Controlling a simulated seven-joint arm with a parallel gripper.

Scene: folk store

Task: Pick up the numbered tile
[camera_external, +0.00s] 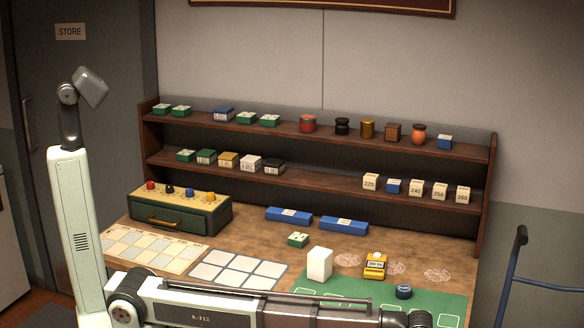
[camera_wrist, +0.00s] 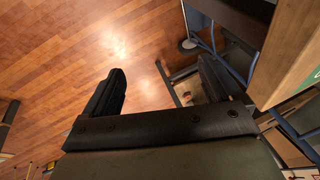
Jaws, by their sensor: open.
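Several cream tiles with printed numbers stand on the right part of the lower shelf in the external view. They include a 220 tile (camera_external: 371,182), a 240 tile (camera_external: 415,189), a 250 tile (camera_external: 439,191) and a 260 tile (camera_external: 463,194). A small blue block (camera_external: 393,186) stands between the 220 and 240 tiles. My gripper (camera_wrist: 160,88) shows in the wrist view, with its two dark fingers wide apart and nothing between them. It hangs over wooden floor beside a table edge, away from the shelf. I cannot make it out in the external view.
The wooden shelf (camera_external: 320,190) backs the table. On the table are a green drawer box (camera_external: 180,218), a white block (camera_external: 319,264), a yellow device (camera_external: 375,266), two blue boxes and a green mat (camera_external: 440,305). A blue-framed cart (camera_external: 512,270) stands at right.

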